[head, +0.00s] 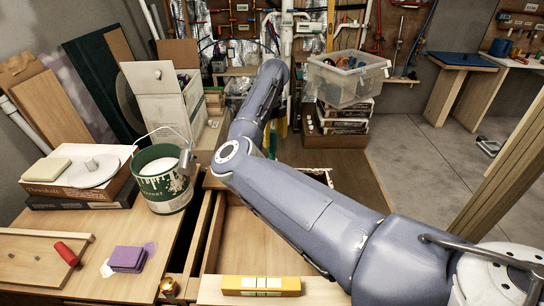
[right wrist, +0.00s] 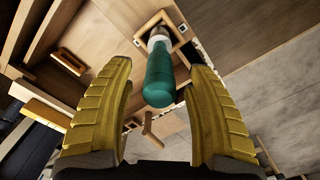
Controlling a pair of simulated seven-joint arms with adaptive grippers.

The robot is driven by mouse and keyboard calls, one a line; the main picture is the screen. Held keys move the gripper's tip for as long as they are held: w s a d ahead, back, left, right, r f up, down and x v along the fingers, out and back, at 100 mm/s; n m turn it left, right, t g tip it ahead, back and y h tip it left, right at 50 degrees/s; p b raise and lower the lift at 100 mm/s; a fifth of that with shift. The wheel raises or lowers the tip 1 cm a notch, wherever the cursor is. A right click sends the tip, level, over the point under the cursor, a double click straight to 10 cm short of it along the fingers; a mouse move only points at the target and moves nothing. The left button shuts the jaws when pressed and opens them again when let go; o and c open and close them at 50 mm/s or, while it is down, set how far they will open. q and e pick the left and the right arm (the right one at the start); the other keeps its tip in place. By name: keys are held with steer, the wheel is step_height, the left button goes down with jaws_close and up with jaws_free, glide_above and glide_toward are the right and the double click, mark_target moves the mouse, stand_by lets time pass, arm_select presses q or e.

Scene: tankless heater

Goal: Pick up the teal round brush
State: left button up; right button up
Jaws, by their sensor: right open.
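The teal round brush (right wrist: 160,78) shows in the right wrist view, its rounded teal handle toward the camera and a pale band near its far end. The far end is at a small square wooden frame (right wrist: 172,20); I cannot tell whether it stands inside it. My right gripper (right wrist: 158,60) has its two yellow fingers open, one on each side of the brush, with visible gaps between fingers and handle. In the head view my own right arm hides the brush and most of that gripper. My left gripper is in neither view.
In the head view, an open wooden drawer (head: 262,240) lies below my arm, with a yellow block (head: 261,286) at its front. A green paint can (head: 162,182) stands on the left worktop. A clear bin (head: 347,80) sits on stacked boxes behind.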

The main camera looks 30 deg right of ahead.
mark_target(272, 147)
steer(key=shift+f, duration=2.25)
steer(key=shift+c, duration=0.5)
jaws_close()
